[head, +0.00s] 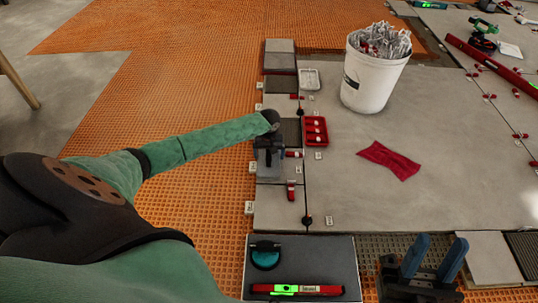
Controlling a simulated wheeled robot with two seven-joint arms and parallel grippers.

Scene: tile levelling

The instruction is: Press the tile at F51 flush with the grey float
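My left arm reaches in from the left, and its dark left gripper (268,147) is over the narrow tile column at the left edge of the tiled floor. It appears shut on a grey block that looks like the float (270,170), which is low over or on a tile there; contact cannot be told. The tile beneath is mostly hidden. Small white tags (249,208) stand along the edge, but their writing is too small to read, so I cannot pick out F51. My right gripper (432,262), with blue fingers, is open and empty at the bottom right.
A white bucket (368,90) of clips and a red cloth (388,160) are on the large tiles. A red tray (316,131) is right of the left gripper. A grey board (330,262) in front bears a teal round tool (265,255) and a red level (297,290).

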